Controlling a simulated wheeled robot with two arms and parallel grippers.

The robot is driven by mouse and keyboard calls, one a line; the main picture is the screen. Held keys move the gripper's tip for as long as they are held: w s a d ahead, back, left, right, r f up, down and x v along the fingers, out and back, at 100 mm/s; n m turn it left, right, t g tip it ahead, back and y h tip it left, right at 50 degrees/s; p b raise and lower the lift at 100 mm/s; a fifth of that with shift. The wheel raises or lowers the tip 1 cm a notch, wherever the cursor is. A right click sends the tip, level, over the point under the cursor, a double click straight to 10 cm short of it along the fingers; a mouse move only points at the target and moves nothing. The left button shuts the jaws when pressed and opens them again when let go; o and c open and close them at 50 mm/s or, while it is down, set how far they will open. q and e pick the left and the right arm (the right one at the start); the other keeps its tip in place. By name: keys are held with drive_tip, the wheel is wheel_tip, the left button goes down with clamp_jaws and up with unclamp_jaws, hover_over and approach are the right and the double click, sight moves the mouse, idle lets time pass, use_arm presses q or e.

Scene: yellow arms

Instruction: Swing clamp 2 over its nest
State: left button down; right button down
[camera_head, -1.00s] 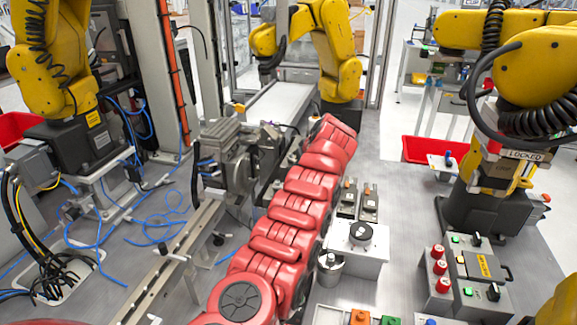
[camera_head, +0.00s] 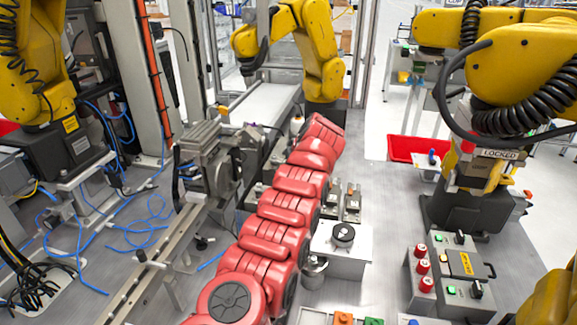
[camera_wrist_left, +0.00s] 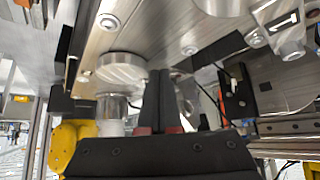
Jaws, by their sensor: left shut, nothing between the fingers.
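My left gripper (camera_wrist_left: 158,80) shows in the left wrist view as two dark fingers, shut with nothing between them. Its tips are close to a metal plate (camera_wrist_left: 160,35) with bolts. A round silver disc (camera_wrist_left: 122,70) is just left of the tips; I cannot tell if they touch. A black tag with a white mark (camera_wrist_left: 285,22) sits on metal at the upper right. I cannot tell which part is clamp 2 or its nest. In the head view my red arm reaches the fixture (camera_head: 215,160) area and hides the gripper. My right gripper is in neither view.
Two small blocks with knobs (camera_head: 343,200) stand right of my arm, behind a white box with a black dial (camera_head: 343,235). A control panel (camera_head: 450,275) with red knobs is at the right. Yellow robots (camera_head: 510,75) stand around. Bare table lies between box and panel.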

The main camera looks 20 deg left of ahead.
use_arm(q)
drive_tip(key=shift+s+d+r+b, duration=0.1)
drive_tip(key=shift+d+r+b, duration=0.2)
drive_tip(key=shift+r+b, duration=0.1)
drive_tip(key=b+v, duration=0.3)
drive_tip(key=v, duration=1.3)
drive_tip(key=shift+s, duration=0.2)
drive_tip(key=shift+d, duration=0.1)
